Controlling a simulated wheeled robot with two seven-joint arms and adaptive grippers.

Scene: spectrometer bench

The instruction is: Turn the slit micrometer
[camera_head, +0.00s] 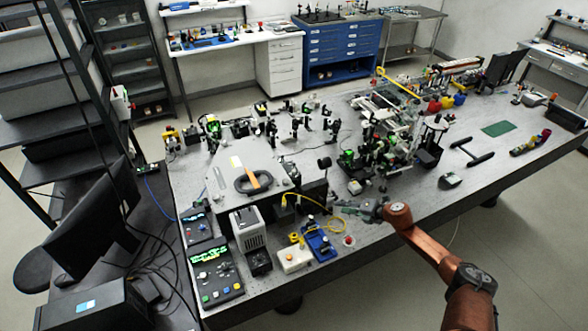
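The slit micrometer is too small to pick out surely. A grey flat-topped housing (222,178), probably the spectrometer, stands on the left part of the bench, with a black ring and an orange-handled tool (256,180) on top. A dark box (313,193) stands at its right side, and a small black round part (324,163) stands above and behind that box. My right gripper (343,205) comes in from the right on an orange-brown arm and points left, close to the right side of the dark box. Contact and finger opening cannot be made out. My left gripper is out of view.
A blue fixture (320,243), a white box (294,258) and a yellow cable (310,208) lie in front of the gripper. A cluster of optics (380,150) stands behind it. Control units (213,272) line the left edge. Bare bench (410,205) lies right of the gripper.

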